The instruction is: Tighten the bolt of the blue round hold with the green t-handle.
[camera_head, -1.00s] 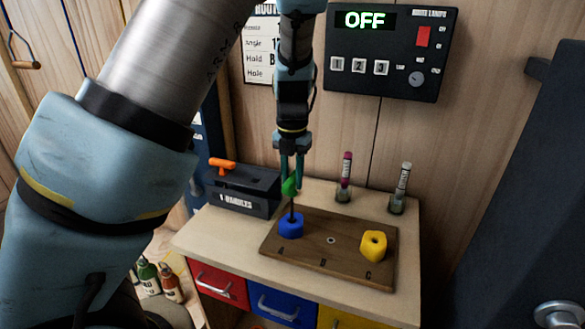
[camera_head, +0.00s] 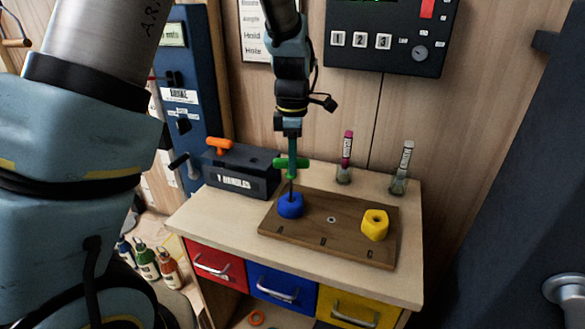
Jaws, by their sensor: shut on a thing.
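The blue round hold (camera_head: 291,207) sits on the wooden board at position A. The green t-handle (camera_head: 291,164) stands upright above it, its dark shaft reaching down into the top of the hold. My gripper (camera_head: 291,158) is shut on the green t-handle from above, with its fingers at the crossbar. The crossbar lies left to right in the picture. The bolt is hidden inside the hold, and I cannot tell how deep the tip sits.
A yellow hold (camera_head: 375,225) sits at C on the wooden board (camera_head: 330,245). A black t-handle box (camera_head: 240,173) with an orange handle (camera_head: 219,145) stands at the left. Two brushes in glass holders, one pink-topped (camera_head: 346,160) and one white-topped (camera_head: 403,168), stand behind.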

